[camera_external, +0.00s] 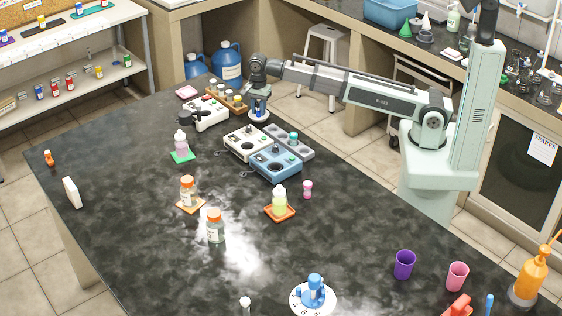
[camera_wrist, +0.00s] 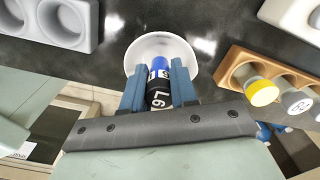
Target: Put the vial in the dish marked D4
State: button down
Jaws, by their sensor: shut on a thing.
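My gripper (camera_external: 258,103) is at the far end of the bench, pointing down over a small white dish (camera_external: 259,117). I cannot tell whether the vial touches the dish. No D4 mark is readable on the dish.
A wooden rack (camera_wrist: 232,58) holding several vials stands close right of the dish in the wrist view. A grey holder (camera_wrist: 87,40) with round wells is to the left. A white device (camera_external: 205,117) and hotplates (camera_external: 276,163) stand nearby on the dark bench.

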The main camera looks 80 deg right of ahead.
jog(key=shift+f, duration=0.55)
jog(key=shift+f, duration=0.15)
jog(key=c, duration=1.2)
grip_release()
jog(key=shift+o, duration=0.2)
notch_tip(320, 180, up, 12)
jog(key=shift+r, duration=0.15)
